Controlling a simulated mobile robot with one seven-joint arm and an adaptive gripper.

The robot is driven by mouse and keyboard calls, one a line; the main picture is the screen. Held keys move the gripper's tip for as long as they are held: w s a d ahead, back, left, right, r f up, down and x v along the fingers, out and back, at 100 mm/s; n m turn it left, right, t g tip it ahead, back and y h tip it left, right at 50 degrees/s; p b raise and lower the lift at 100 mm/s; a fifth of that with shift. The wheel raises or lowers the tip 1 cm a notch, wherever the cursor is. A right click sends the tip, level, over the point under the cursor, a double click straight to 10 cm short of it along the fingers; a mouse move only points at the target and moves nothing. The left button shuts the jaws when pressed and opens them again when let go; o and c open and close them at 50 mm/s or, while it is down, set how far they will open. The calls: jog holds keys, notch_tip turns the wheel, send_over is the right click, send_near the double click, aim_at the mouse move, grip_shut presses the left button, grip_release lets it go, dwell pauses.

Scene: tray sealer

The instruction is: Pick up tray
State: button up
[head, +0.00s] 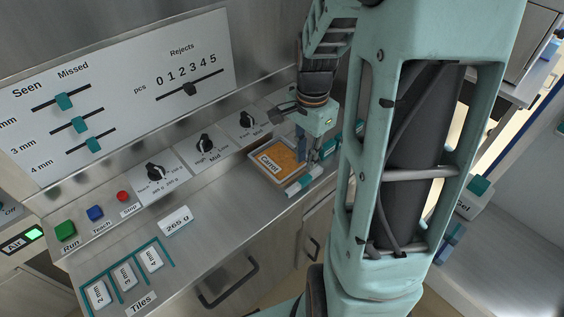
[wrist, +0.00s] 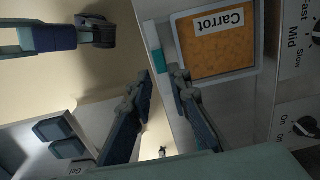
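The tray (head: 261,170) has a pale rim, an orange filling and a "Carrot" label. It sits on the steel counter near its front edge, and it also shows in the upper right of the wrist view (wrist: 225,77). My gripper (head: 308,158) is at the tray's right side in the head view. In the wrist view my gripper (wrist: 162,78) has its fingers apart with nothing held between them. One finger overlaps the tray's near corner in the picture; I cannot tell whether it touches. My arm hides part of the counter to the right.
A panel with dials (head: 155,172) stands behind the tray. A "265 g" plate (head: 174,220) and several numbered tiles (head: 125,276) lie to the left on the counter. Cabinet handles (head: 230,288) stick out below.

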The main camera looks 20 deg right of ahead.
aim_at(304, 180)
notch_tip(304, 180, down, 8)
jog(key=shift+s+a+f+b, duration=0.1)
jog(key=shift+b, duration=0.55)
grip_shut()
